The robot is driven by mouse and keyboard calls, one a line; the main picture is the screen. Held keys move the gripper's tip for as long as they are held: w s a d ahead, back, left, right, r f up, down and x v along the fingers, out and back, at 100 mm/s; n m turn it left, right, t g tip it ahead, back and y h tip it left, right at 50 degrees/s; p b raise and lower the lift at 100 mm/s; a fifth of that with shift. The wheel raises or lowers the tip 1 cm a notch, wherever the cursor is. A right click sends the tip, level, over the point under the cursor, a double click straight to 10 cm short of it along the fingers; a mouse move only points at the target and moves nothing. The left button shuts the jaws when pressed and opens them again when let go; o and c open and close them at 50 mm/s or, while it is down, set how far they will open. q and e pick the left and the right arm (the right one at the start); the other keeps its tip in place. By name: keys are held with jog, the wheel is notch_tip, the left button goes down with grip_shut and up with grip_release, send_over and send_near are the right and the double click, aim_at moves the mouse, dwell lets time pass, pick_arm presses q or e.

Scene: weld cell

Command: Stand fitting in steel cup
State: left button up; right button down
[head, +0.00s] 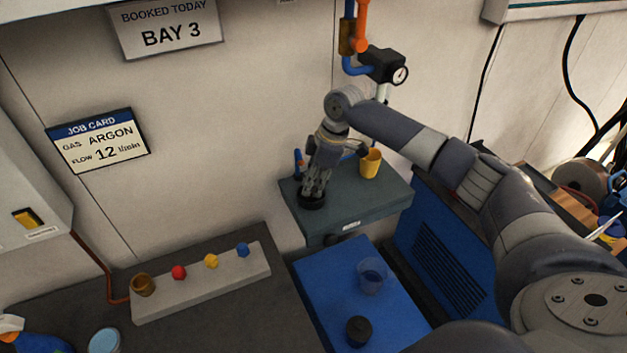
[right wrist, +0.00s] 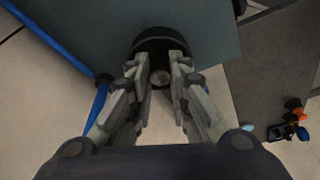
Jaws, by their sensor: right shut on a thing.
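My right gripper (head: 315,188) reaches down over the grey-green shelf (head: 385,195) by the wall. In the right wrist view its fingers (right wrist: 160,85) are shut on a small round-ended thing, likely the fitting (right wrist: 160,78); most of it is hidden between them. A dark round cup-like thing (head: 312,202) stands on the shelf just under the fingertips; it also shows in the right wrist view (right wrist: 155,42). It may be the steel cup. I cannot tell whether the held thing is inside it or above it. My left gripper is not in view.
A yellow cup (head: 370,164) stands on the shelf right of the gripper. Below, a blue surface (head: 325,275) holds a clear cup (head: 372,277) and a black round thing (head: 358,332). A block with coloured knobs (head: 200,287) lies left. A gauge (head: 399,74) hangs above the shelf.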

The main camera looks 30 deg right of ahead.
jog(key=c, duration=1.8)
grip_release()
jog(key=shift+r, duration=0.25)
jog(key=shift+s+d+r+b, duration=0.75)
jog(key=shift+s+d+b, duration=0.35)
jog(key=shift+d, duration=0.85)
jog(key=shift+s+d+r+b, duration=0.75)
jog(key=shift+s+d+b, duration=0.4)
jog(key=shift+d, duration=0.75)
jog(key=shift+s+d+r+b, duration=0.75)
jog(key=shift+s+d+b, duration=0.35)
jog(key=shift+d, duration=0.85)
jog(key=shift+w, duration=0.15)
